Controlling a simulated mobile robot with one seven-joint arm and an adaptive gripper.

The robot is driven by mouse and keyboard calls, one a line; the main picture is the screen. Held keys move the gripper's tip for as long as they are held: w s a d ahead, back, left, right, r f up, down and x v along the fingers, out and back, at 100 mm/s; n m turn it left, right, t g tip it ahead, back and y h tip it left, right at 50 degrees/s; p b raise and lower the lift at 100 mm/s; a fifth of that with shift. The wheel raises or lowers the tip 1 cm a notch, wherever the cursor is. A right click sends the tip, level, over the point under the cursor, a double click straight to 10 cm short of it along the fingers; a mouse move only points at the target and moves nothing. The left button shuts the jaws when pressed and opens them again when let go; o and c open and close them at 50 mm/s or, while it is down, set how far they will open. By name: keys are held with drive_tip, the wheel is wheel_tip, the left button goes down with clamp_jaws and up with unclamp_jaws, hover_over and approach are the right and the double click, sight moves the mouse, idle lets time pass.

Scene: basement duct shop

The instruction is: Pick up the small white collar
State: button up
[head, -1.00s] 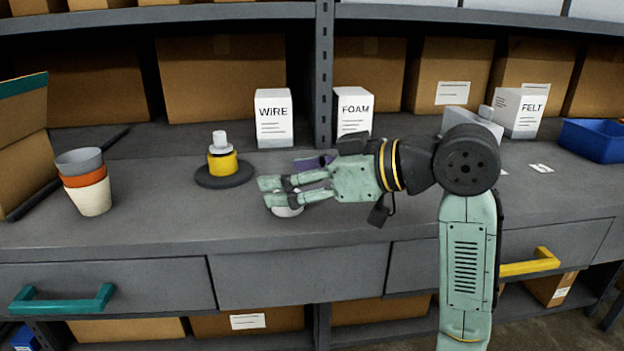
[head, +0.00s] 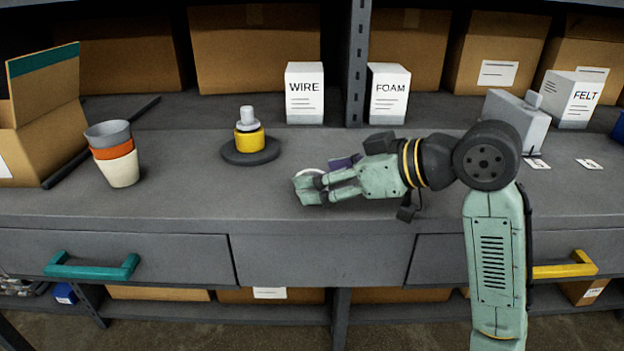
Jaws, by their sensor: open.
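A small white round piece, which looks like the collar (head: 306,173), is on the grey bench top near the middle. It is mostly hidden behind my fingers, with only its pale upper rim showing. My gripper (head: 309,190) is open, reaching in from the right low over the bench. Its fingertips overlap the white piece in this view; I cannot tell whether they touch it or stand around it. Left of it, a stack holds a dark round base (head: 250,152), a yellow ring (head: 249,141) and a pale grey-white stepped piece (head: 247,118) on top.
A purple object (head: 343,162) shows partly behind my gripper. Stacked cups (head: 117,160) and an open carton (head: 45,120) are at left. WIRE (head: 304,95), FOAM (head: 388,95) and FELT (head: 572,98) boxes stand behind. The bench front left of my gripper is clear.

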drive_tip(key=shift+x, duration=0.9)
drive_tip(key=shift+c, duration=0.2)
drive_tip(key=c, duration=1.1)
